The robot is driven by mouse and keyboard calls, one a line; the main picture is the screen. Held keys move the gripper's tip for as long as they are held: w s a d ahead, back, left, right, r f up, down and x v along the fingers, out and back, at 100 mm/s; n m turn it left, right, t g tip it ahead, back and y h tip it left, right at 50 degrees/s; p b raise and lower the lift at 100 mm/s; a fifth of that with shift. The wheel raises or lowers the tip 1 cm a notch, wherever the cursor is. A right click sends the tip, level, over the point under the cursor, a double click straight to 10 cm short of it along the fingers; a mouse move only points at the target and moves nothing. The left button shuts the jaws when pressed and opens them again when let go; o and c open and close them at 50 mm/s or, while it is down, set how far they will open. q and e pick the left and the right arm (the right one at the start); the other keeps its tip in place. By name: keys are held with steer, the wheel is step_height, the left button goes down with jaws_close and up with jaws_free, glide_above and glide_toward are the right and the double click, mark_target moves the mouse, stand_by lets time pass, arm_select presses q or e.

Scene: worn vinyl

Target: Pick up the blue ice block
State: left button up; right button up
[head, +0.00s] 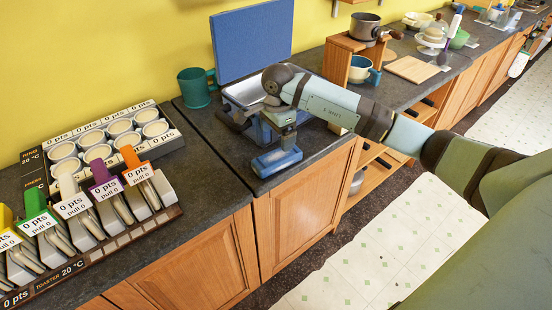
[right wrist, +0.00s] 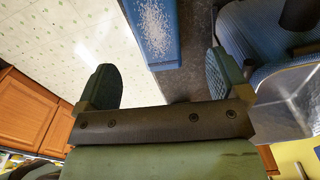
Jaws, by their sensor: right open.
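The blue ice block (head: 276,161) lies on the dark counter near its front edge. In the right wrist view the blue ice block (right wrist: 154,30) shows a frosty white patch on its face, and its near end lies between the fingertips in the picture. My right gripper (head: 278,137) points down just over the block. In the right wrist view my right gripper (right wrist: 160,72) is open, with a visible gap between each finger and the block. The gripper hides part of the block's far side in the head view. My left gripper is not in view.
A metal pan with blue parts (head: 244,90) stands close behind the gripper. A blue board (head: 252,40) stands against the wall beside a green mug (head: 194,90). A dispenser rack (head: 92,245) fills the left counter. A wooden shelf (head: 340,60) with a blue cup stands right.

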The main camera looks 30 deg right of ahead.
mark_target(277, 156)
step_height(277, 156, down, 4)
steer(key=shift+w+a+r, duration=0.1)
steer(key=shift+r, duration=0.15)
steer(key=f, duration=0.1)
steer(key=f+p, duration=0.1)
steer(key=f, duration=0.2)
steer(key=shift+s+a+f, duration=0.1)
steer(key=shift+s+f, duration=0.25)
steer(key=shift+f, duration=0.35)
steer(key=c, duration=1.2)
